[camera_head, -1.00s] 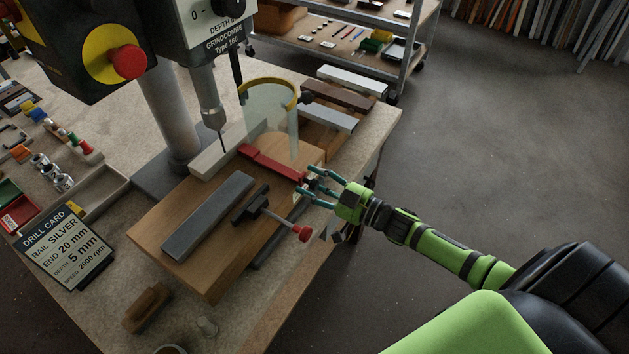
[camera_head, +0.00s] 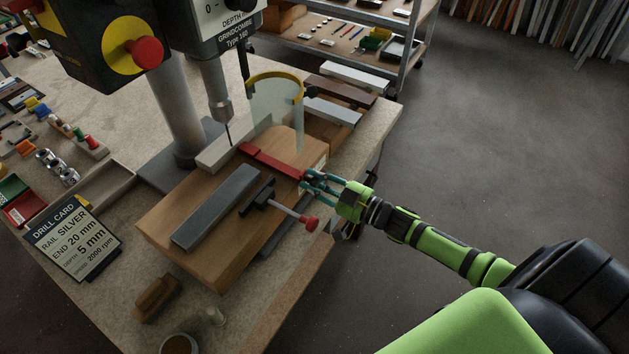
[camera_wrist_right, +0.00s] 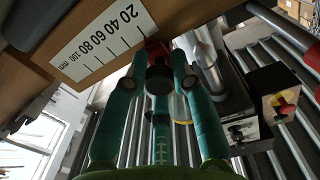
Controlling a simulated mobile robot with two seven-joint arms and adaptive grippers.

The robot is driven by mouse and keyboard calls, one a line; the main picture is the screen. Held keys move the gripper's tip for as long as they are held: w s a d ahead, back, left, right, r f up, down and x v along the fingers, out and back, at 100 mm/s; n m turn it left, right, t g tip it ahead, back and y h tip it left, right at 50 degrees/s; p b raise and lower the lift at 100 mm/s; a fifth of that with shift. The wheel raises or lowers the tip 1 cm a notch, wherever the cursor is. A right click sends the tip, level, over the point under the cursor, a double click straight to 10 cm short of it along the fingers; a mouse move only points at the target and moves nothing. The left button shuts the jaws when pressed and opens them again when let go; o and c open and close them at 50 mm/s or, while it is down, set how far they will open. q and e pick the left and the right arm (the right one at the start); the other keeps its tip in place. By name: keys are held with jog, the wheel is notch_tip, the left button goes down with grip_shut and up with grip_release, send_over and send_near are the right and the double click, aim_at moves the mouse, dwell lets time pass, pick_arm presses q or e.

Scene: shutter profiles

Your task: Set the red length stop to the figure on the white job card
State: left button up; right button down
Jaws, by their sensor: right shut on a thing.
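The red length stop (camera_head: 270,160) is a long bar lying across the far end of the wooden drill table (camera_head: 160,218). My right gripper (camera_head: 310,181) is shut on its outer end at the table's right edge. In the right wrist view the fingers (camera_wrist_right: 157,80) sit on both sides of a dark round end, with red (camera_wrist_right: 152,50) behind it. The white scale (camera_wrist_right: 103,45) reads 20 to 100 mm; the red part is near its 20 end, exact setting unclear. The job card (camera_head: 72,243) reads rail silver, end 20 mm, depth 5 mm. My left gripper is out of view.
A grey bar (camera_head: 216,207) lies on the wooden table beside a black clamp with a red knob (camera_head: 310,223). The drill bit (camera_head: 229,132) and a clear guard (camera_head: 277,115) stand over the far end. A wooden brush (camera_head: 156,297) lies in front. Open floor is at right.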

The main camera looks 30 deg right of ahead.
jog(key=c, duration=1.4)
grip_release()
jog(key=shift+a+r+y, duration=0.2)
jog(key=shift+a+y, duration=0.1)
jog(key=o, duration=0.4)
jog(key=shift+d, duration=0.15)
jog(key=shift+c, duration=0.2)
jog(key=shift+s+a, duration=0.1)
jog(key=shift+a, duration=0.1)
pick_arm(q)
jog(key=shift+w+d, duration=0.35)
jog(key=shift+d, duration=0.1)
pick_arm(e)
jog(key=shift+s+d+f, duration=0.1)
jog(key=shift+s+d, duration=0.15)
jog(key=shift+d, duration=0.05)
jog(key=v, duration=1.1)
jog(key=shift+s+a+r, duration=0.15)
jog(key=shift+s+r, duration=0.05)
jog(key=shift+s, duration=0.05)
jog(key=shift+f, duration=0.1)
